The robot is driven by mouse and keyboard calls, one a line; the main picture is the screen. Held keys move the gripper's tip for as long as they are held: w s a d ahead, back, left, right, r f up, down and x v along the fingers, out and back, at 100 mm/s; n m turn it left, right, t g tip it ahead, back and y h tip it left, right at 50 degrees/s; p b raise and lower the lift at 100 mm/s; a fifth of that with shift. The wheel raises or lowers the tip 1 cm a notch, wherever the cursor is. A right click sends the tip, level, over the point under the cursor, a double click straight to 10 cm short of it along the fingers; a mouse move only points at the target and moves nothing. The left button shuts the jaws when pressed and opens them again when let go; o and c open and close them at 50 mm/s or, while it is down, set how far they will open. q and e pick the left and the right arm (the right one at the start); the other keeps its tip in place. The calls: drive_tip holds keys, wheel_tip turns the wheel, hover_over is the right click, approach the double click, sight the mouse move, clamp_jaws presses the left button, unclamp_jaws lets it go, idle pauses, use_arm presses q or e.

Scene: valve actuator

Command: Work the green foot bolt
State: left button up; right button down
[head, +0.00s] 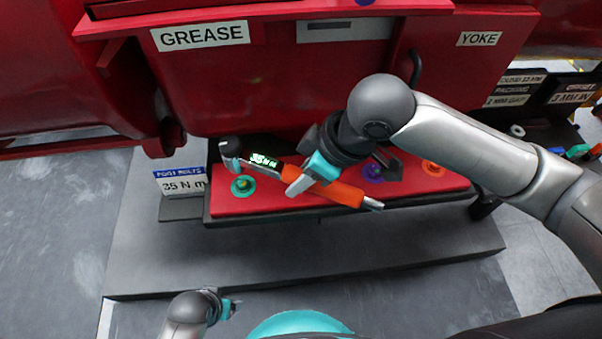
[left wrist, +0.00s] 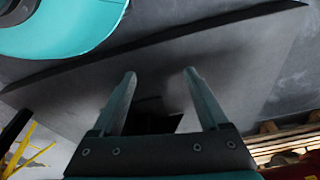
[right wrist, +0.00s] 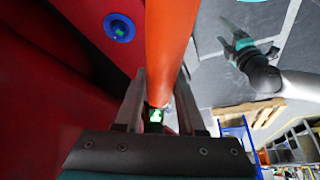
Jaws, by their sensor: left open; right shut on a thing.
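The green foot bolt (head: 243,186) sits at the left end of the red base strip (head: 285,202). A torque wrench (head: 335,191) has an orange handle, a lit display with green digits that seem to read 35, and a silver head with a dark cap. My right gripper (head: 312,176) is shut on the wrench; the handle also shows between its fingers in the right wrist view (right wrist: 169,55). The wrench head is just above and left of the green bolt; I cannot tell whether it touches it. My left gripper (head: 230,308) is open and empty, low in front of the plinth.
A purple-blue bolt (head: 373,173) and an orange bolt (head: 433,168) sit further right on the strip. A sign reading FOOT BOLTS 35 N m (head: 181,184) stands left. The red housing (head: 270,85) overhangs behind. The grey plinth (head: 330,255) in front is clear.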

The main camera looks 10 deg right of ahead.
use_arm(q)
drive_tip(key=shift+f, duration=0.1)
use_arm(e)
drive_tip(key=shift+r, duration=0.1)
drive_tip(key=shift+p, duration=0.75)
wheel_tip(320, 180, down, 2)
drive_tip(key=shift+b, duration=0.45)
use_arm(q)
drive_tip(key=shift+w+r+b, duration=0.1)
drive_tip(key=shift+r+b, duration=0.2)
drive_tip(key=shift+b, duration=0.1)
use_arm(e)
drive_tip(key=shift+w+a+f, duration=0.1)
drive_tip(key=shift+f, duration=1.45)
use_arm(q)
drive_tip(key=shift+r+p, duration=0.3)
use_arm(e)
drive_tip(key=shift+r, duration=0.1)
use_arm(q)
drive_tip(key=shift+r+p, duration=0.35)
drive_tip(key=shift+r, duration=0.25)
drive_tip(key=shift+r+p, duration=0.35)
drive_tip(key=shift+p, duration=0.25)
drive_tip(key=shift+r, duration=0.2)
